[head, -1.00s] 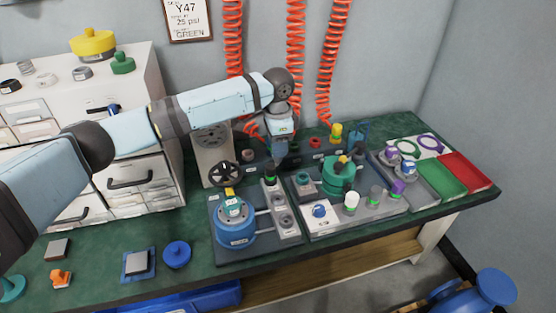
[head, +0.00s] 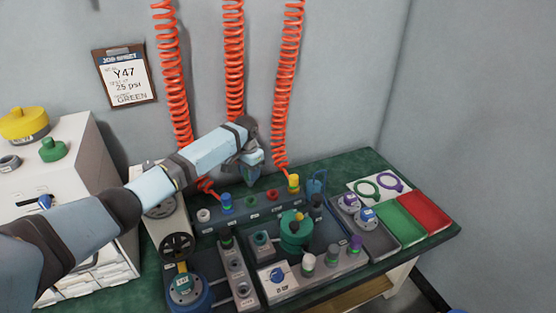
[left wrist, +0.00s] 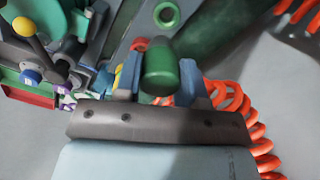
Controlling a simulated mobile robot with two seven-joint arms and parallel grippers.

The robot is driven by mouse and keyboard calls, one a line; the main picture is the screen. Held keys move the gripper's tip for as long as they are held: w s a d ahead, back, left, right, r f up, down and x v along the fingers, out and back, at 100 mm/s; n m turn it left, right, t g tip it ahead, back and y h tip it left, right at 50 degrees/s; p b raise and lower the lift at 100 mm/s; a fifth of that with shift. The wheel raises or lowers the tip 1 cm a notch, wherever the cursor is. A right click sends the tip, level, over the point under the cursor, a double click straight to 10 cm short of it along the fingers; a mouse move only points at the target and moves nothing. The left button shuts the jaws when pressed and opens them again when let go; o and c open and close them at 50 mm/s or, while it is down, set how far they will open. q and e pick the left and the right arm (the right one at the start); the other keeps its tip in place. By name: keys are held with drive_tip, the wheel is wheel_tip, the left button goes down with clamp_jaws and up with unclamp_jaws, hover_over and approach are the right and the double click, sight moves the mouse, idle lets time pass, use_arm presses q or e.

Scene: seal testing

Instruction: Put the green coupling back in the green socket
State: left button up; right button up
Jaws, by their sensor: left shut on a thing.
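My left gripper (head: 251,178) is above the back row of sockets in the head view. In the left wrist view my left gripper (left wrist: 160,77) is shut on the green coupling (left wrist: 159,66), a dark green cylinder between its two blue-grey fingers. In the head view the coupling is too small and covered to make out clearly. The green socket (head: 250,201) is a green ring on the back strip, just below the gripper. In the left wrist view the green socket (left wrist: 166,14) shows as an open ring, apart from the coupling. My right gripper is out of view.
A red socket (head: 272,194) lies to the right of the green one. A blue coupling (head: 226,202) and a yellow coupling (head: 293,184) stand in the same strip. Orange coiled hoses (head: 287,90) hang behind. A green-topped fixture (head: 296,232) stands in front.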

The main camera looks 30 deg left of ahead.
sight(249, 184)
use_arm(q)
drive_tip(key=shift+w+a+f+n, duration=0.3)
drive_tip(key=shift+w+a+f, duration=0.15)
drive_tip(key=shift+f, duration=0.15)
drive_tip(key=shift+s+f+b, duration=0.2)
drive_tip(key=shift+f+b, duration=0.3)
drive_tip(key=shift+b, duration=0.05)
drive_tip(key=shift+f+b, duration=0.95)
drive_tip(key=shift+b, duration=0.15)
wheel_tip(249, 184, down, 2)
drive_tip(key=b, duration=0.2)
drive_tip(key=shift+f+b, duration=0.15)
drive_tip(key=shift+b, duration=0.2)
drive_tip(key=shift+f, duration=0.1)
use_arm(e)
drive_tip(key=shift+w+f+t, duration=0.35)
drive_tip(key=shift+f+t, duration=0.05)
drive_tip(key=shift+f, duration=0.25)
use_arm(q)
drive_tip(key=shift+p, duration=1.2)
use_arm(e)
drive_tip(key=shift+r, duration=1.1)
use_arm(q)
drive_tip(key=shift+f, duration=1.4)
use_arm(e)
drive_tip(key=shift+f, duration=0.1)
